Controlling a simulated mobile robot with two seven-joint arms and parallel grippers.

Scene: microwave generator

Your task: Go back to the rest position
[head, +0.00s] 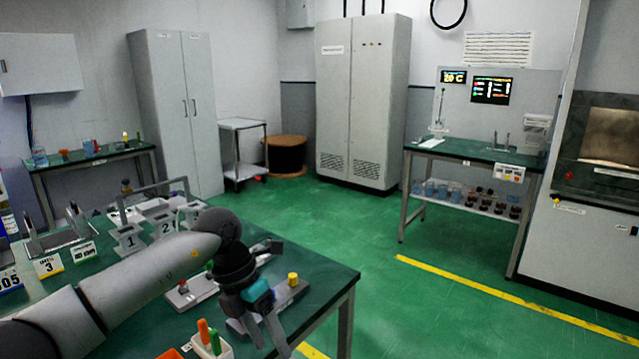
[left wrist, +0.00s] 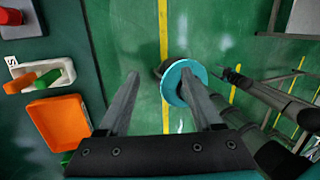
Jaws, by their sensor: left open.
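My left arm (head: 150,285) reaches in from the left over the green worktable (head: 322,268). My left gripper (head: 264,345) is at the table's front right corner, pointing down, its fingers spread with nothing between them. In the left wrist view the left gripper (left wrist: 160,76) is open and sits beside the table edge, above the green floor.
Near the gripper are a white holder (head: 224,351) with orange and green items, an orange tray (left wrist: 58,118) and a base with a yellow knob (head: 293,279). Numbered stands (head: 129,238) are further left. The floor (head: 385,310) right of the table is clear.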

